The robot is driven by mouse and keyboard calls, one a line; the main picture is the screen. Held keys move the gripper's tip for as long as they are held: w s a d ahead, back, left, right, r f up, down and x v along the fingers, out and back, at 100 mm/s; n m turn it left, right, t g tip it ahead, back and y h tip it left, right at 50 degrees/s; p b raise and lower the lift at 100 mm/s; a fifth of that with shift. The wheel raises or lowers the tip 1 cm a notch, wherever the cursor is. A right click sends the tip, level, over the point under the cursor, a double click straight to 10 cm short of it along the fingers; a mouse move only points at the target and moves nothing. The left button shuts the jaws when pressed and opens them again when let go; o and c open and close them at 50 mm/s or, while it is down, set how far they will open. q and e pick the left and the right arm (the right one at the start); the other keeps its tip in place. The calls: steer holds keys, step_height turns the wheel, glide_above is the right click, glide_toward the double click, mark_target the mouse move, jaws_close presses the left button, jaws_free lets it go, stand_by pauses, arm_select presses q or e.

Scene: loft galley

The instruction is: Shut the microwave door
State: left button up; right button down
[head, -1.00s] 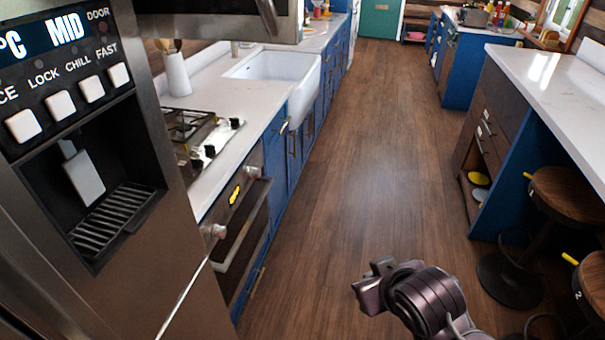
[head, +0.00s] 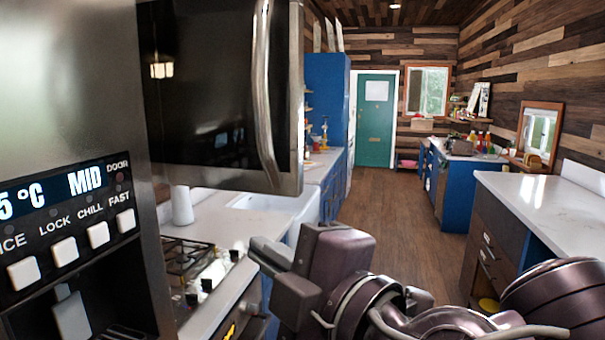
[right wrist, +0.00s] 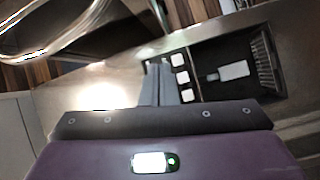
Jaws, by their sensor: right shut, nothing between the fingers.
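The microwave door (head: 205,90) stands swung open at the upper left of the head view, its dark outer face toward me. Its curved steel handle (head: 263,95) runs down near the free right edge. The microwave body behind it is hidden. My right gripper (head: 268,256) is below and in front of the door's lower right corner, apart from it in the picture. It is shut and empty. Its shut fingers (right wrist: 160,84) also show in the right wrist view, against the fridge front. My left gripper is not in view.
A steel fridge with a dispenser panel (head: 70,215) stands close at the left. The gas hob (head: 185,262) and white counter lie below the door. An island counter (head: 540,205) is on the right. The wooden floor (head: 405,225) between is clear.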

steer(key=d+r+t+h, duration=0.2)
steer(key=d+r+h, duration=0.2)
steer(key=d+r, duration=0.25)
steer(key=p, duration=0.4)
glide_toward(290, 166)
steer(key=w+a, duration=0.1)
steer(key=a, duration=0.3)
steer(key=w, duration=0.2)
steer(key=w+d, duration=0.1)
steer(key=shift+w+f, duration=0.15)
steer(key=shift+w, duration=0.25)
steer(key=shift+w+d, duration=0.25)
steer(key=shift+d, duration=0.1)
steer(key=shift+a, duration=0.1)
steer(key=shift+w+a, duration=0.1)
